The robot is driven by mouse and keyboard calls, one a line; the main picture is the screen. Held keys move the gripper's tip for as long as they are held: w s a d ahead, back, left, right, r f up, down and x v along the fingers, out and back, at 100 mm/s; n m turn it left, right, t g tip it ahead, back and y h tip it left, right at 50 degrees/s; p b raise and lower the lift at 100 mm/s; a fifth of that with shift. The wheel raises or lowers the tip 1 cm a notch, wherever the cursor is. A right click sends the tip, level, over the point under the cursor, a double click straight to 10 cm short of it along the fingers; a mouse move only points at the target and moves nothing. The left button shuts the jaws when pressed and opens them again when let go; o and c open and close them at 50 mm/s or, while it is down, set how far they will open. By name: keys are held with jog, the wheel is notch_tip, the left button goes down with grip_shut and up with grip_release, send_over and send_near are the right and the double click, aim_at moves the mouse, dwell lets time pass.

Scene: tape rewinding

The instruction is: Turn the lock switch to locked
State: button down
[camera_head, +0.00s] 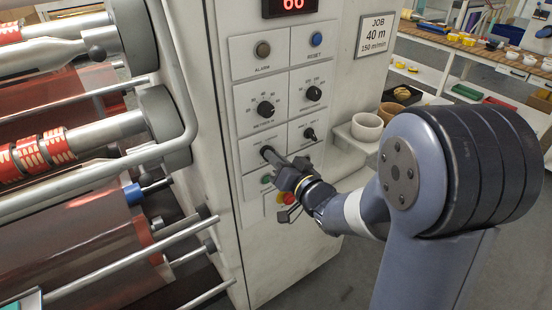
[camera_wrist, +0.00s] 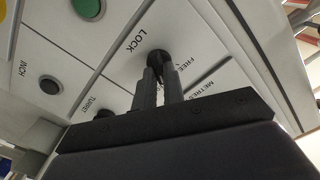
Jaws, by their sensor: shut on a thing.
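The lock switch (camera_wrist: 157,56) is a small black knob on the white control panel, with the word LOCK on one side of it and FREE on the other. My gripper (camera_wrist: 160,74) is shut on this knob, one finger on each side. In the head view my gripper (camera_head: 274,157) reaches the panel from the lower right, at the lower left knob (camera_head: 265,150). The fingers cover most of the knob, so I cannot tell which way it points.
Other black knobs (camera_head: 265,109) and buttons surround the switch. A red emergency button (camera_head: 288,198) sits close below my gripper. Rollers with red film (camera_head: 75,235) stand to the left. A holder with a beige cup (camera_head: 367,126) juts out to the right.

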jog(key=c, duration=1.5)
grip_release()
jog(key=v, duration=1)
jog(key=shift+s+d+b, duration=0.25)
jog(key=shift+s+b, duration=0.1)
jog(key=shift+b, duration=0.05)
jog(key=x, duration=1.1)
jog(key=shift+p, duration=0.4)
